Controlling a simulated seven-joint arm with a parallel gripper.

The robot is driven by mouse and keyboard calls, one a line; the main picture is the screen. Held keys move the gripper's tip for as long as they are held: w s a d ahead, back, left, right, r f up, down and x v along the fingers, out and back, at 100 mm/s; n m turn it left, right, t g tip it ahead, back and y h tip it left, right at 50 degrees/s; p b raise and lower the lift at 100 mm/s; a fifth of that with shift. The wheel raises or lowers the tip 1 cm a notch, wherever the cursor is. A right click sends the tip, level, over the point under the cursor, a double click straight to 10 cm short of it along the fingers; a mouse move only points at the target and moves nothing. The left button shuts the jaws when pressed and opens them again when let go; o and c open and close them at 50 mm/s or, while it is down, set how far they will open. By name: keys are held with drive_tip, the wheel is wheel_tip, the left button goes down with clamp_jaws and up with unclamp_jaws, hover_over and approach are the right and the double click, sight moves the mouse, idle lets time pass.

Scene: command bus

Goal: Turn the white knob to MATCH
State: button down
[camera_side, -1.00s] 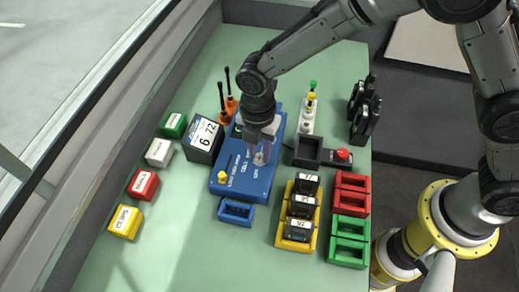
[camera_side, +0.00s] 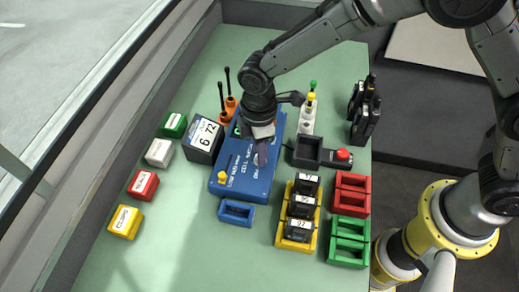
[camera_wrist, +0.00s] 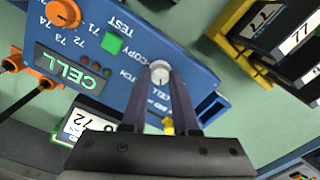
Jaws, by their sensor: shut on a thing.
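The white knob (camera_wrist: 160,72) sits on the blue panel (camera_wrist: 205,72), between my fingertips in the wrist view. My gripper (camera_wrist: 159,80) is shut on it, one finger on each side. Printed words COPY and part of MATCH lie around the knob; which one it points to I cannot tell. In the side view my gripper (camera_side: 262,155) reaches down onto the blue panel (camera_side: 240,182) and hides the knob.
A black display box (camera_side: 203,139) stands left. A yellow tray (camera_side: 281,236) of black modules stands front right.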

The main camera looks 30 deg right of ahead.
drive_tip(key=m, duration=0.7)
drive_tip(key=shift+r, duration=0.1)
drive_tip(key=m, duration=0.6)
drive_tip(key=shift+m, duration=0.4)
drive_tip(key=c, duration=0.7)
unclamp_jaws()
drive_tip(key=r, duration=1.3)
drive_tip(key=shift+d+r, duration=0.25)
drive_tip(key=shift+r, duration=0.15)
